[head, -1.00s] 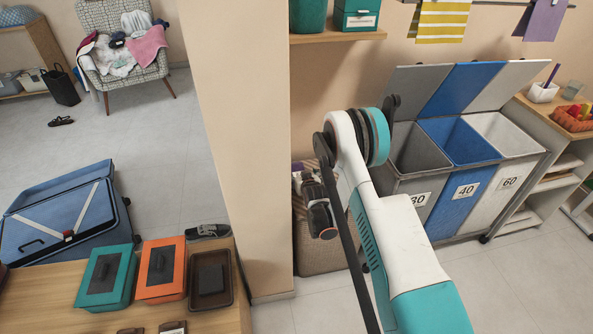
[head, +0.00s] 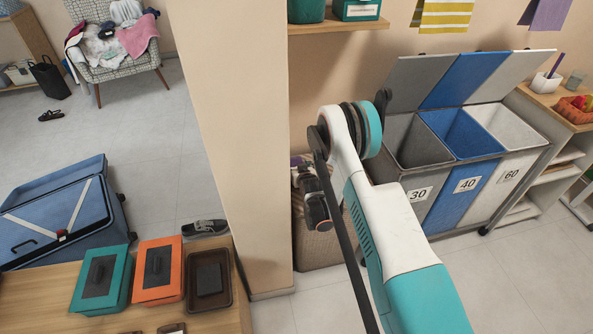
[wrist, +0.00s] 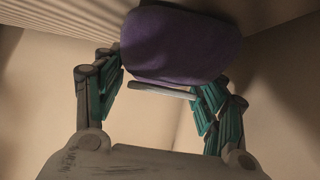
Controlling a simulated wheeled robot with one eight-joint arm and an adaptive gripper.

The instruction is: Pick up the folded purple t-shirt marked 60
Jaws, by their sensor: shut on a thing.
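In the wrist view a purple folded cloth bundle (wrist: 182,45), rounded at its edges, sits between the fingers of my gripper (wrist: 165,88). The gripper is shut on it. No 60 mark shows on the part of the bundle I see. In the head view my arm's white and teal links stand in front of the wicker basket, and the fingers and the held bundle cannot be made out there.
Open laundry bins marked 30 (head: 418,194), 40 (head: 468,185) and 60 (head: 511,175) stand at right. A beige pillar (head: 235,130) is left of my arm. A wicker basket (head: 322,252) is behind the arm. Boxes (head: 100,281) lie on a wooden surface at lower left.

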